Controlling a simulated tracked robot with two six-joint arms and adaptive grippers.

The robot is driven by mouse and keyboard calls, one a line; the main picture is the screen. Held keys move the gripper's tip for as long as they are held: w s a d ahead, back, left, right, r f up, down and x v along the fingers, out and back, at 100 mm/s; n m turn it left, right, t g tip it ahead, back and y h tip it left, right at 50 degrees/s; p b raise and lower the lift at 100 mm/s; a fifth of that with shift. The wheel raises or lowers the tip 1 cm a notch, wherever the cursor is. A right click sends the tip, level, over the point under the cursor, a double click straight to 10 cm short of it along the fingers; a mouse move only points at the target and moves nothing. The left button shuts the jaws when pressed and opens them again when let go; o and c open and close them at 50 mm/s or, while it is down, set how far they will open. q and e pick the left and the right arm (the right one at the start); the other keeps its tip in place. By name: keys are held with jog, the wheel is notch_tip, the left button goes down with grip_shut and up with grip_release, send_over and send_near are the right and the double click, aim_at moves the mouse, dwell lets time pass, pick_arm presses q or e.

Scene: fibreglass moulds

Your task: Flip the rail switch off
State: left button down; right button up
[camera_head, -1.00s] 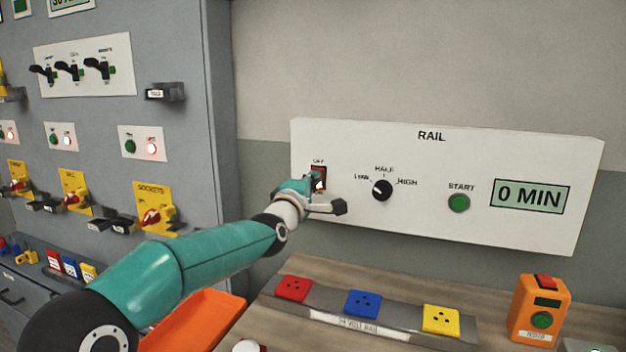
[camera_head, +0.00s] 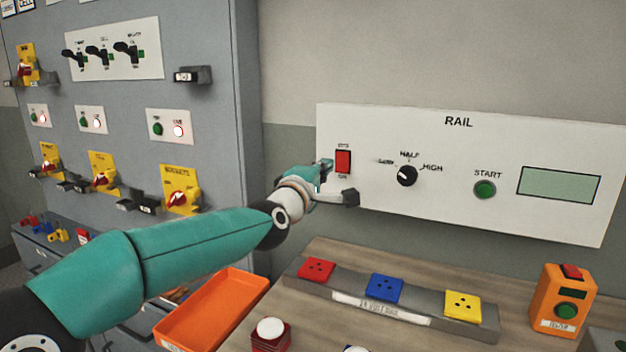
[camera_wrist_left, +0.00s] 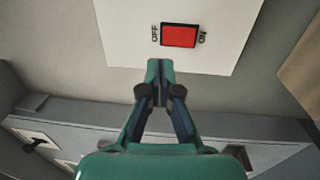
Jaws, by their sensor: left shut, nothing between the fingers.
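The red rail switch (camera_head: 343,161) sits at the left of the white RAIL panel (camera_head: 540,140), with small lettering above and below it. In the left wrist view the switch (camera_wrist_left: 179,35) lies between the words OFF and ON. My left gripper (camera_head: 325,170) is just left of the switch in the head view, shut and empty. In the left wrist view its closed fingertips (camera_wrist_left: 160,65) point at the panel, a little apart from the switch in the picture. The display (camera_head: 558,185) on the panel is blank. My right gripper is not in view.
The panel also carries a black dial (camera_head: 407,176) and a green START button (camera_head: 485,189). Below are a bench with red, blue and yellow sockets (camera_head: 385,288), an orange tester box (camera_head: 562,300) and an orange tray (camera_head: 262,284). A grey cabinet (camera_head: 215,90) stands at left.

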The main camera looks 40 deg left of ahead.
pick_arm(q)
jog(key=v, duration=0.3)
jog(key=r+v, duration=0.1)
jog(key=v, duration=0.1)
jog(key=shift+s+d, duration=0.15)
jog(key=shift+s, duration=0.15)
